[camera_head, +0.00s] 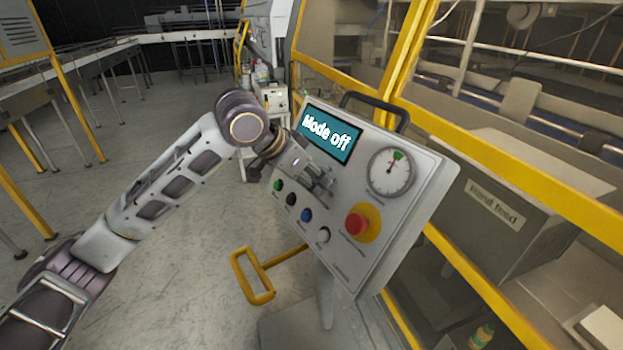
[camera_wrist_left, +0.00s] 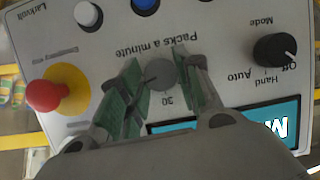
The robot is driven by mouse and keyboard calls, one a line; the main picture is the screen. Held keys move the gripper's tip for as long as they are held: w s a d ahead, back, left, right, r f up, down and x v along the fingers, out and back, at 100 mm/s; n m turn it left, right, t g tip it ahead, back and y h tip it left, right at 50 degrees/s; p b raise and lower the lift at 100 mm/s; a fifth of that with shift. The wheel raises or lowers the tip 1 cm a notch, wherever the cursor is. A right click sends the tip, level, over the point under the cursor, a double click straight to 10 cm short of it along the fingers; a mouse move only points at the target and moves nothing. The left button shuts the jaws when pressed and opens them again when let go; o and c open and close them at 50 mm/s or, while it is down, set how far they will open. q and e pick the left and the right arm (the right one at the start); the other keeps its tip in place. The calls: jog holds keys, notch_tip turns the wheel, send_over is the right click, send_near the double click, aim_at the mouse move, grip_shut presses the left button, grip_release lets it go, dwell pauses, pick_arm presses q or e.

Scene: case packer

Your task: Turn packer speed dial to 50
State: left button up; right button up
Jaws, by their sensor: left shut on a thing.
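The packer speed dial (camera_wrist_left: 160,73) is a small grey round knob under the upside-down words "Packs a minute" in the left wrist view. A "30" mark shows beside it; its pointer and the other marks cannot be made out. My left gripper (camera_head: 317,181) is at the control panel (camera_head: 342,258), with its green-padded fingers on both sides of the dial and shut on it. In the head view the gripper hides the dial. The screen (camera_head: 325,132) reads "Mode off". My right gripper is not in view.
A red emergency button (camera_head: 356,223) on a yellow base and several small buttons sit below the dial. A round gauge (camera_head: 390,171) is to the right. The black mode knob (camera_wrist_left: 279,50) is near the fingers. Yellow guard frames stand behind the panel.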

pick_arm(q)
jog(key=m+t, duration=0.1)
jog(key=m, duration=0.3)
jog(key=shift+s+f+t+y, duration=0.15)
jog(key=shift+t+y, duration=0.25)
jog(key=o, duration=1)
jog(key=shift+r, duration=0.2)
jog(key=shift+s+a+r, duration=0.25)
jog(key=shift+r, duration=0.2)
jog(key=v, duration=1)
jog(key=shift+s+a+r, duration=0.15)
jog(key=shift+s+a, duration=0.05)
jog(key=shift+s, duration=0.05)
